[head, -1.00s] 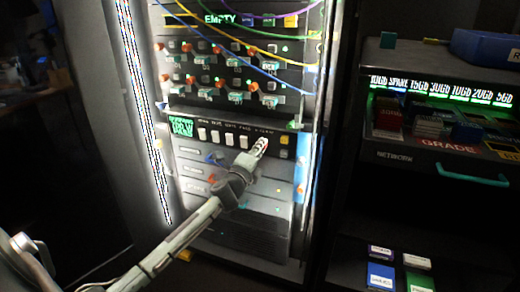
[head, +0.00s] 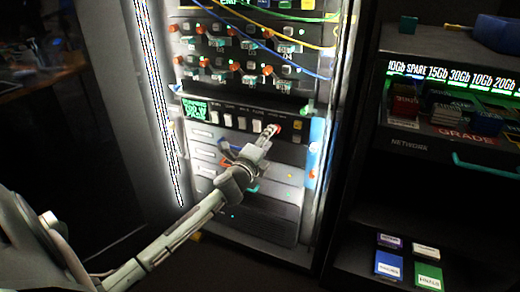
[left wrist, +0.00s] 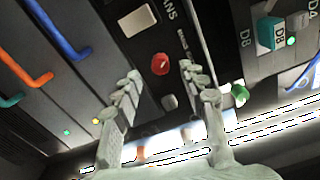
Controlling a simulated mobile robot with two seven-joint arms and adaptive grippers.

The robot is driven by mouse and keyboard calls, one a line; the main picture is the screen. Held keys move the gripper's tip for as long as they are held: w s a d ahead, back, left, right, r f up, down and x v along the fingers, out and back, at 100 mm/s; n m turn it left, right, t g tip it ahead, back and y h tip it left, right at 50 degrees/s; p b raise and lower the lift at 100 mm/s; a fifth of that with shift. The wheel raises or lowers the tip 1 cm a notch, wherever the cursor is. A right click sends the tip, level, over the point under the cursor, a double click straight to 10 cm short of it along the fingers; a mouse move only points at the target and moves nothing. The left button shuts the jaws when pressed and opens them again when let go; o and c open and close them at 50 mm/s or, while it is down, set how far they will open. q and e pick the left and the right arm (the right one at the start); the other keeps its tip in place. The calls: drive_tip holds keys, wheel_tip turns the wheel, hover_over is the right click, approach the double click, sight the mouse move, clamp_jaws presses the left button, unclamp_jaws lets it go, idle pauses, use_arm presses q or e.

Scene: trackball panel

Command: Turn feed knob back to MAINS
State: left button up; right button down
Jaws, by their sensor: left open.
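The feed knob looks to be the small red round knob (left wrist: 160,64) with a pale mark on its face; its own label is not legible. It sits on a dark panel strip at the right end of a row of pale switches, and it shows in the head view (head: 277,127) right at my left gripper (head: 271,131). In the left wrist view my left gripper (left wrist: 160,78) is open, its fingers on either side of the knob in the picture. I cannot tell whether they touch it. My right gripper is not in view.
A pale switch (left wrist: 137,20) and a small grey button (left wrist: 169,102) are near the knob. A green-lit screen (head: 195,108) is at the strip's left end. Cables (head: 285,45) hang across the upper rack. A shelf with a teal handle (head: 487,165) stands to the right.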

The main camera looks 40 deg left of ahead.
use_arm(q)
drive_tip(key=v, duration=0.8)
drive_tip(key=s+d+f+n+g+p, duration=0.1)
drive_tip(key=s+d+f+n+g, duration=0.1)
drive_tip(key=s+f+n+g, duration=0.5)
drive_tip(key=s+d+f+n+g, duration=0.15)
drive_tip(key=s+f+n, duration=0.3)
drive_tip(key=f, duration=0.65)
drive_tip(key=s+d+f+n+g+h, duration=0.1)
drive_tip(key=s+d+f+n+g, duration=0.1)
drive_tip(key=s+d+f, duration=0.2)
drive_tip(key=s+d+f+n+g+h+p, duration=0.1)
drive_tip(key=s+d+f+n+g, duration=0.2)
drive_tip(key=s, duration=0.7)
wheel_tip(320, 180, down, 3)
drive_tip(key=d, duration=0.3)
drive_tip(key=shift+s+r+g+h, duration=0.2)
drive_tip(key=shift+r+g+h, duration=0.05)
drive_tip(key=shift+g+h, duration=0.15)
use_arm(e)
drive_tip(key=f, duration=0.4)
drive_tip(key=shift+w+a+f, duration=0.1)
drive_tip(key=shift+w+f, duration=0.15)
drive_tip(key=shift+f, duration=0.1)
